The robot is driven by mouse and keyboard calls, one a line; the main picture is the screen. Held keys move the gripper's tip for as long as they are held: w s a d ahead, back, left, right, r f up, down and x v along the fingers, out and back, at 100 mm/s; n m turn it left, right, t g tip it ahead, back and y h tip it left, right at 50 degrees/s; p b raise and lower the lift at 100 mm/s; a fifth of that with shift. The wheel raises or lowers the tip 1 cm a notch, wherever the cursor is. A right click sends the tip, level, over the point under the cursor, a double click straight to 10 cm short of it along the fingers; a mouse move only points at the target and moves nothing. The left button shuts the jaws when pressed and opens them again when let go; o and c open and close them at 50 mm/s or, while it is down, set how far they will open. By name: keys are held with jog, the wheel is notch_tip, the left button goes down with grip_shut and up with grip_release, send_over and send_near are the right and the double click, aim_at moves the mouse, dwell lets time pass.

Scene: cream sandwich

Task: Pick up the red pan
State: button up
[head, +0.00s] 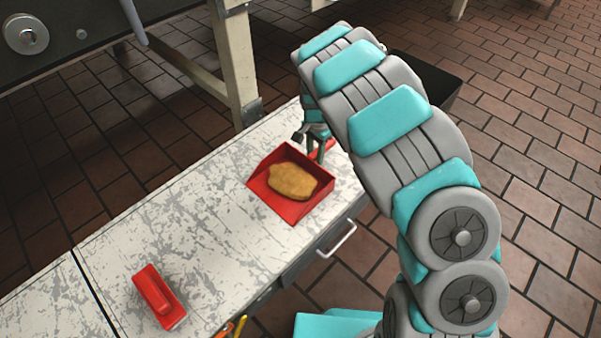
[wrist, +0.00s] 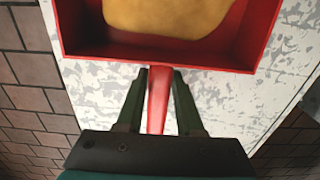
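The red pan (head: 258,185) is a shallow square tray with raised walls, lying on the speckled white worktop. A flat golden-brown piece (head: 291,181) lies in it. In the wrist view, the pan's front wall (wrist: 160,55) crosses the top, with the golden piece (wrist: 165,15) behind it. The pan's red handle (wrist: 158,100) runs toward me between the two dark fingers of my gripper (wrist: 159,73). One finger is on each side, with the tips very near the handle's sides. Whether they press on it, I cannot tell. In the head view my gripper (head: 312,150) is at the handle, partly hidden by my arm.
The white worktop (head: 200,225) is clear between the pan and a red block-like tool (head: 157,296) at front left. A drawer handle (head: 337,239) sticks out below the right edge. A table leg (head: 236,60) stands behind; a dark bin (head: 425,75) is beyond my arm.

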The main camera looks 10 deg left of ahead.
grip_shut()
jog(key=shift+r, duration=0.15)
dwell(0.4)
